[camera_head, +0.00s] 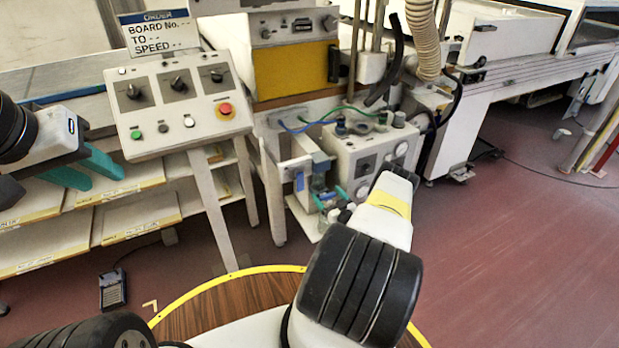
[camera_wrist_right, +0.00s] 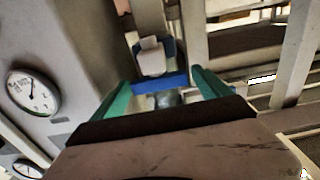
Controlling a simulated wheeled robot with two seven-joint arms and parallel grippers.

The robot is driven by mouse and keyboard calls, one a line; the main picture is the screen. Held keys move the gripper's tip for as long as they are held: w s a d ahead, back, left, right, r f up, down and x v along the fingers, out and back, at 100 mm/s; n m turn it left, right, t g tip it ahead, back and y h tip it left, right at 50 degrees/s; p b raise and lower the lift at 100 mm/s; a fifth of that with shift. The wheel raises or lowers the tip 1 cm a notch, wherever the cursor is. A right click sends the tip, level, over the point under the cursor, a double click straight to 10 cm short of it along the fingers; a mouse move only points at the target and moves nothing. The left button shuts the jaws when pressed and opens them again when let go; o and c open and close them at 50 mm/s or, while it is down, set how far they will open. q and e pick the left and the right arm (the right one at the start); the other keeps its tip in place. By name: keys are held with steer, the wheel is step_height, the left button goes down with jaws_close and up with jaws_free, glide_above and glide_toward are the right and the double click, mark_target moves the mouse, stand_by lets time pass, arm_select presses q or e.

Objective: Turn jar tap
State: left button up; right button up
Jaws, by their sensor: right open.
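A pale grey tap-like part (camera_wrist_right: 151,56) stands above a blue band (camera_wrist_right: 160,83) in the right wrist view. A dark rounded part, perhaps the jar, shows below the band, mostly hidden. My right gripper (camera_wrist_right: 162,95) is open, its two green fingers on either side of the blue band; contact cannot be told. In the head view my right gripper (camera_head: 313,191) is low beside the gauge box, partly behind my own forearm, near a blue fitting (camera_head: 320,160). My left gripper (camera_head: 97,170) is open and empty in front of the shelves at the left.
A grey box with round gauges (camera_head: 372,150) stands right beside the right gripper; a gauge (camera_wrist_right: 34,93) is close in the wrist view. Green and blue tubes (camera_head: 325,122) run above. A sloped control panel (camera_head: 180,105) with buttons stands at left. Red floor (camera_head: 510,240) is clear at right.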

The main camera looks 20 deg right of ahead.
steer(key=shift+c, duration=0.5)
steer(key=c, duration=1.3)
steer(key=shift+o, duration=0.2)
